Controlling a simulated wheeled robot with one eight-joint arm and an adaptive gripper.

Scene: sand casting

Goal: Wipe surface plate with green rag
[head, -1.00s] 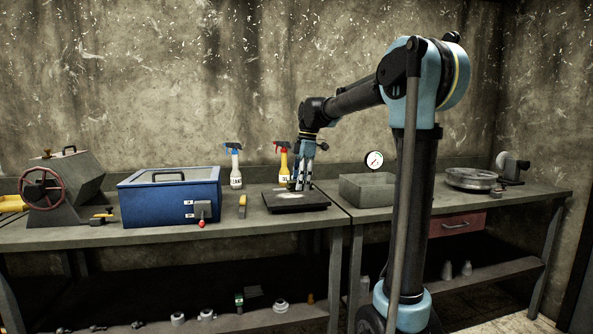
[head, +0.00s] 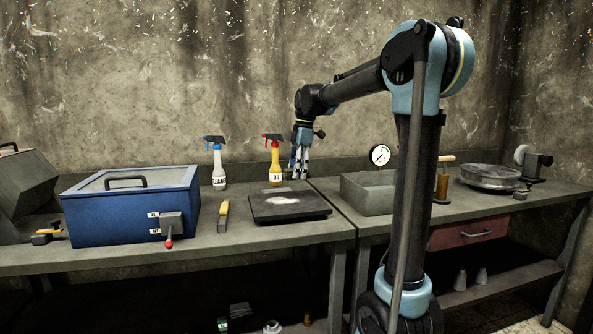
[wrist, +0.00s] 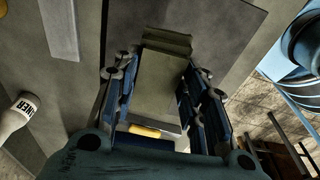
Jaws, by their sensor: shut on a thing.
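The surface plate (head: 315,209) is a dark slab on the left bench with a whitish smear (head: 284,201) on top. In the wrist view, a dark flat area that looks like the plate (wrist: 210,22) lies beyond the jaws. My gripper (head: 299,172) is at the plate's rear edge, close to the wall, pointing down. In the wrist view, my gripper (wrist: 158,95) is shut on a dull green, folded-looking piece, which appears to be the green rag (wrist: 158,80). In the head view the rag cannot be made out; whether it touches the plate cannot be told.
A yellow oil bottle (head: 275,165) stands just left of my gripper, and a white cleaner bottle (head: 219,170) farther left. A yellow-handled brush (head: 223,215) and a blue box (head: 135,207) lie left of the plate. A grey tray (head: 365,195) stands to the right.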

